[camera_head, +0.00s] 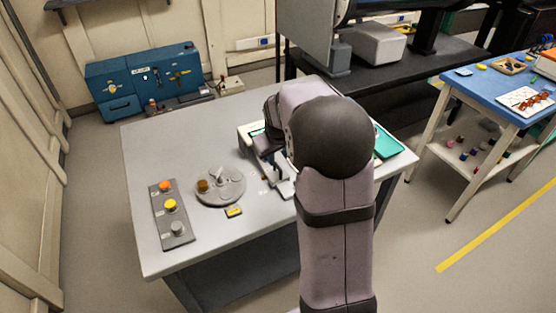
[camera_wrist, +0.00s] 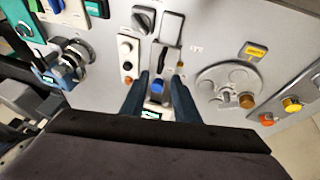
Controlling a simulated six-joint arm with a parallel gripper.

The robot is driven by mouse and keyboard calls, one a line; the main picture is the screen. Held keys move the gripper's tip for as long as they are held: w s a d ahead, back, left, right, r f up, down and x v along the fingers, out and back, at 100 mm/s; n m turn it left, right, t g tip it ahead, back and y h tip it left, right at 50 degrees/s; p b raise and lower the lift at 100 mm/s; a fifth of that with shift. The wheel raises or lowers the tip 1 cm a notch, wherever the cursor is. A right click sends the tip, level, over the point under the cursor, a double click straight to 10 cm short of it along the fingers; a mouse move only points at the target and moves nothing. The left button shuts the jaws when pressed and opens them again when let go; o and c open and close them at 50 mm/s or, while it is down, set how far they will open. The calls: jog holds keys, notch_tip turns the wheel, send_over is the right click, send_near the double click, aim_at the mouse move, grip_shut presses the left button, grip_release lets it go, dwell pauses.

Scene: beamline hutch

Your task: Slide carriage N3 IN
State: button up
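A small blue block (camera_wrist: 157,85) sits on a narrow light track in the wrist view, above a small lit green-and-white label. It may be the carriage, but I cannot read N3 on it. The two dark fingers of my gripper (camera_wrist: 159,80) stand apart, one on each side of the blue block in the picture. I cannot tell their height above it, and I see no clear contact. In the head view my gripper (camera_head: 284,186) points down over the grey table (camera_head: 240,253), and my arm hides most of the track.
A light strip with dark knobs (camera_wrist: 126,58) lies left of the track, and a metal clamp device (camera_wrist: 68,60) lies farther left. A round grey turntable (camera_head: 221,187) and a three-button panel (camera_head: 172,215) are on the table. A green tray (camera_head: 387,143) is at the right edge.

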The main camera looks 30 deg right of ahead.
jog(key=shift+s+r, duration=0.15)
jog(key=shift+r, duration=0.15)
jog(key=s+d+f+m+g+p, duration=0.1)
jog(key=s+d+f+m+p, duration=0.2)
jog(key=d, duration=0.7)
jog(key=shift+w+a+r+n+t+y, duration=0.5)
jog(key=shift+w+a+r+n+y, duration=0.7)
jog(key=shift+a+y, duration=1.5)
jog(key=shift+m+h, duration=0.3)
jog(key=shift+h, duration=0.2)
jog(key=shift+a+p+x, duration=0.2)
jog(key=shift+p+x, duration=0.4)
jog(key=shift+x, duration=1.2)
jog(key=shift+a+p+x, duration=0.25)
jog(key=shift+p+x, duration=0.3)
jog(key=shift+x, duration=1.2)
jog(key=shift+w+r, duration=0.15)
jog(key=shift+r, duration=0.05)
jog(key=shift+c, duration=0.7)
grip_shut()
